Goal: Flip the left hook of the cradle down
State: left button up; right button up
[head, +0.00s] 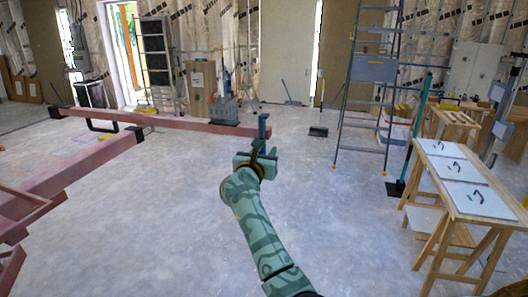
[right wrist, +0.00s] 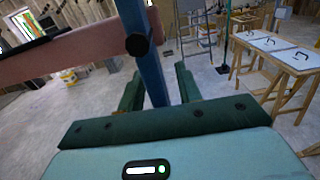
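The cradle shows as long dull red beams (head: 180,122) on the left of the head view, with black end pieces. A blue upright hook bar (head: 264,124) stands at the right end of the far beam. My right gripper (head: 257,156) is at the lower part of this bar. In the right wrist view the blue bar (right wrist: 148,65) rises between the two green fingers of the gripper (right wrist: 158,88), with a gap showing on the right side. The fingers look open. A black knob (right wrist: 138,45) sits on the bar, beside the red beam (right wrist: 75,52). My left gripper is not in view.
A blue stepladder (head: 372,90) stands back right. A wooden trestle table (head: 428,190) with white boards and black handles stands at the right. A dark green broom (head: 414,130) stands by it. The grey floor in the middle is clear.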

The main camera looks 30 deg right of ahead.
grip_shut()
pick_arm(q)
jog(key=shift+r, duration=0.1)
